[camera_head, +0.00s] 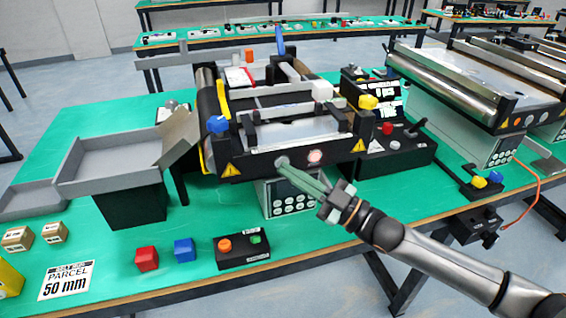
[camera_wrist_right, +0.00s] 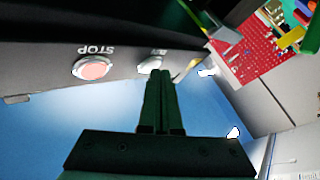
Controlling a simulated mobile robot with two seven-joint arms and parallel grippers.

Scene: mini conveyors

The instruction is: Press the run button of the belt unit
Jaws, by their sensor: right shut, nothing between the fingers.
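The belt unit (camera_head: 262,165) stands in the middle of the green table, with a dark front panel. A round pale button (camera_head: 282,160), apparently the run button, sits left of the lit reddish stop button (camera_head: 315,157). In the right wrist view the stop button (camera_wrist_right: 93,68) has its STOP label upside down, and the pale button (camera_wrist_right: 149,65) is just beyond my fingertips; its label is mostly hidden. My right gripper (camera_head: 288,168) is shut and empty, its fingertips (camera_wrist_right: 160,76) at or very near the pale button. I cannot tell if they touch. My left gripper is not in view.
A control box (camera_head: 243,250) with orange and green buttons stands in front, beside a blue cube (camera_head: 184,250) and a red cube (camera_head: 147,259). A grey tray (camera_head: 110,160) is at left. A black control console (camera_head: 400,155) is right of the unit.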

